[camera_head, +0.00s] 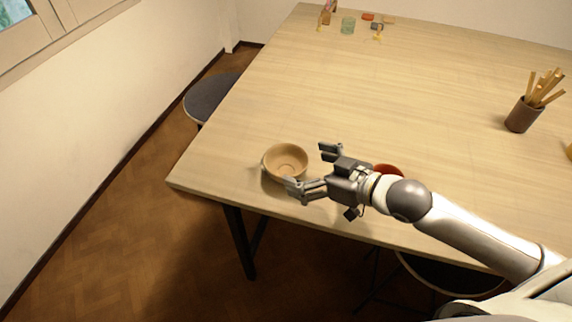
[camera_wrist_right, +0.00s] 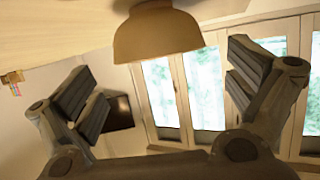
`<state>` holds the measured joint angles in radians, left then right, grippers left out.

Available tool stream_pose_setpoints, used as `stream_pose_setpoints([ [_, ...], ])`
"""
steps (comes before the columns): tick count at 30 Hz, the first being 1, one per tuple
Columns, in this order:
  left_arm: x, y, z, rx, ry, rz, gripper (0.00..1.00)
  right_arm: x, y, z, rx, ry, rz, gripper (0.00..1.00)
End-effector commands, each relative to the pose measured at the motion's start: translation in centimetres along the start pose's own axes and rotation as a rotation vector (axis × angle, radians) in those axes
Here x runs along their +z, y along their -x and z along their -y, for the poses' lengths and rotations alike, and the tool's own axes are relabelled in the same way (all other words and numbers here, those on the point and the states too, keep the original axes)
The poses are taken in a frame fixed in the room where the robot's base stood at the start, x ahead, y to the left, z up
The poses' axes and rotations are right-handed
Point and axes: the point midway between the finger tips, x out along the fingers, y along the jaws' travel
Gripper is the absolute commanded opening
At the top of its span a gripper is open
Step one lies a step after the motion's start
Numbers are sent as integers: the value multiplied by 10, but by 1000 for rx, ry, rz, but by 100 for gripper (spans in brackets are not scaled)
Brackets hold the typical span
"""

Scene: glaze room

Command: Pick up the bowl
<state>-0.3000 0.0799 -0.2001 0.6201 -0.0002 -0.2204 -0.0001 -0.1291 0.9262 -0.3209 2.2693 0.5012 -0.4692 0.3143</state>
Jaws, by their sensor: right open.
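A tan bowl (camera_head: 286,159) stands upright near the left front corner of the wooden table (camera_head: 350,95). My right gripper (camera_head: 308,168) is open, with its fingers pointing left toward the bowl. One fingertip is close to the bowl's front rim; the other is off its right side. I cannot tell whether the near finger touches it. In the right wrist view the bowl (camera_wrist_right: 157,38) appears at the top middle, beyond and between the two spread fingers (camera_wrist_right: 160,90). Nothing is held. My left gripper is not in view.
A red object (camera_head: 387,168) is partly hidden behind my right wrist. A brown cup of wooden sticks (camera_head: 523,114) stands at the right. A green glass (camera_head: 347,25) and small items are at the far edge. A dark stool (camera_head: 210,97) is left of the table.

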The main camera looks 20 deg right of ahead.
Motion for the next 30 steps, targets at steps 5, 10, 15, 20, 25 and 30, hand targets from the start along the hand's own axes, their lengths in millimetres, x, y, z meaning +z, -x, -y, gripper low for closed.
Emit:
stream_pose_setpoints([
  [5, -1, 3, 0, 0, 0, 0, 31, -1, -8, -1, 0, 0, -1, 100],
  [10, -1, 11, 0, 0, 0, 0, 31, -1, -30, -2, 0, -1, -2, 100],
  [15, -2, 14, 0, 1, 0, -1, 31, 1, -48, -2, -1, 0, -1, 100],
  [20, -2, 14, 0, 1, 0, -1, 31, 2, -53, -2, -1, 1, 0, 100],
  [25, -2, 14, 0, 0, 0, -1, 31, 3, -53, -2, -1, 2, 0, 99],
  [30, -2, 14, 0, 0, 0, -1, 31, 3, -53, -2, -1, 2, 0, 77],
])
